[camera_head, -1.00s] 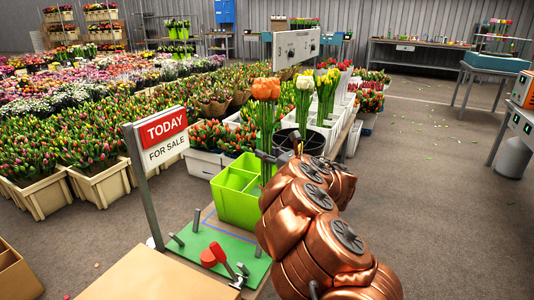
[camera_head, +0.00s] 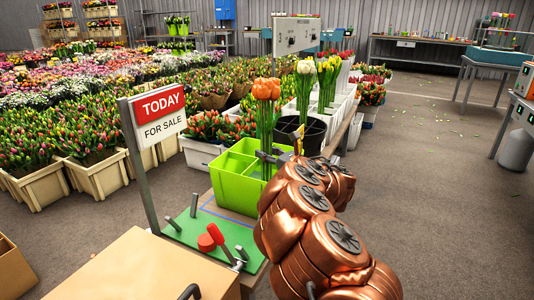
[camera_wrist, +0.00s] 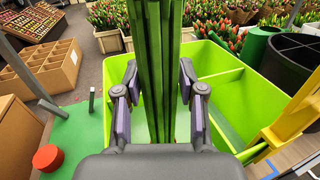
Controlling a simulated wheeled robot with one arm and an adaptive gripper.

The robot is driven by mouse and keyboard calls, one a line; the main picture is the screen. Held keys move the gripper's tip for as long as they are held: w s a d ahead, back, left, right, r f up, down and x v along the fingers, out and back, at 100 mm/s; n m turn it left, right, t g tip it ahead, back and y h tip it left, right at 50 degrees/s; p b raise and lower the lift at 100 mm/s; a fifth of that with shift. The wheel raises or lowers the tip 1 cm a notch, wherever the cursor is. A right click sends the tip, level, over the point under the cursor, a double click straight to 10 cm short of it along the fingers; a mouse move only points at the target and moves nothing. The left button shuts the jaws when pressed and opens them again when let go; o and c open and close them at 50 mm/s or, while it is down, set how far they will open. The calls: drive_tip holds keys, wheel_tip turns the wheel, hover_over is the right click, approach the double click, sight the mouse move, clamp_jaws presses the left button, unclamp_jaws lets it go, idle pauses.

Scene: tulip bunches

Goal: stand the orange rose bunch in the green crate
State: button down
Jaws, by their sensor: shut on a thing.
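The orange rose bunch (camera_head: 266,90) has orange heads and long green stems and stands upright in the head view. My gripper (camera_head: 270,160) is shut on its stems, which rise between the dark fingers in the wrist view (camera_wrist: 158,70). The green crate (camera_head: 232,192) is bright lime, with dividers, and stands on the bench. In the wrist view its rim (camera_wrist: 240,82) and divided inside lie around and behind the stems. The stems appear over or inside the crate. Their lower ends are hidden by my gripper, so I cannot tell whether they touch the floor.
A TODAY FOR SALE sign (camera_head: 158,115) and a green board (camera_head: 210,238) with a red knob (camera_head: 207,242) are in front left. A cardboard box (camera_head: 140,270) is nearest.

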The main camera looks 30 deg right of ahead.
drive_tip(key=shift+f+b, duration=0.7)
drive_tip(key=shift+b, duration=0.15)
idle(0.3)
unclamp_jaws()
idle(0.6)
drive_tip(key=shift+s, duration=0.1)
idle(0.5)
drive_tip(key=v, duration=1.2)
drive_tip(key=shift+r, duration=0.15)
idle(0.6)
